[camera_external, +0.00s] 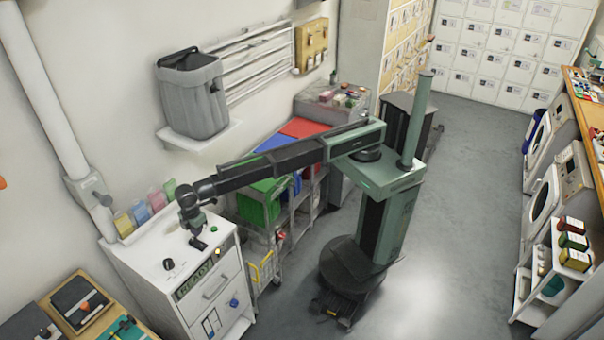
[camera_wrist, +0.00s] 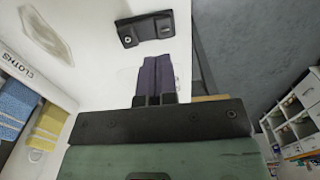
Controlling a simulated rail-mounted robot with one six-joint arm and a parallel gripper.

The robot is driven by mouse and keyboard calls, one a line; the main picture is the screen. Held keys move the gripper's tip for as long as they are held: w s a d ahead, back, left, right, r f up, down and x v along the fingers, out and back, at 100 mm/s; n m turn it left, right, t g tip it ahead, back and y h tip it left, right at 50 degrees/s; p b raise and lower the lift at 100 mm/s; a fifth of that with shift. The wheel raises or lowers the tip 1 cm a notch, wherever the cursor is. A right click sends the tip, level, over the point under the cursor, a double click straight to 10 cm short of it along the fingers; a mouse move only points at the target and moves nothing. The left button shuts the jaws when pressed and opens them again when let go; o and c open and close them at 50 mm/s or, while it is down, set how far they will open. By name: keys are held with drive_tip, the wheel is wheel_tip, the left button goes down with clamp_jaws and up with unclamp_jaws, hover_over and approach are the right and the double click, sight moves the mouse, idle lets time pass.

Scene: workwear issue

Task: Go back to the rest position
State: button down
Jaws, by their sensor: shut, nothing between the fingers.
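My arm reaches left from its green column in the external view, and my gripper (camera_external: 198,243) points down over the top of a white cabinet (camera_external: 160,250). The fingers look close to the cabinet top; I cannot tell whether they touch it. In the wrist view my gripper (camera_wrist: 158,60) shows its two dark fingers side by side, shut and empty. A black plate with a round fitting (camera_wrist: 145,28) lies on the white surface just beyond the fingertips.
Coloured cloths (camera_external: 140,212) stand at the cabinet's back edge; blue and yellow ones (camera_wrist: 15,102) show in the wrist view. A grey bin (camera_external: 192,95) sits on a wall shelf. A trolley with a green crate (camera_external: 258,205) is below my arm.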

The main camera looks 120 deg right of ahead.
drive_tip(key=shift+r, duration=0.6)
drive_tip(key=shift+f, duration=0.1)
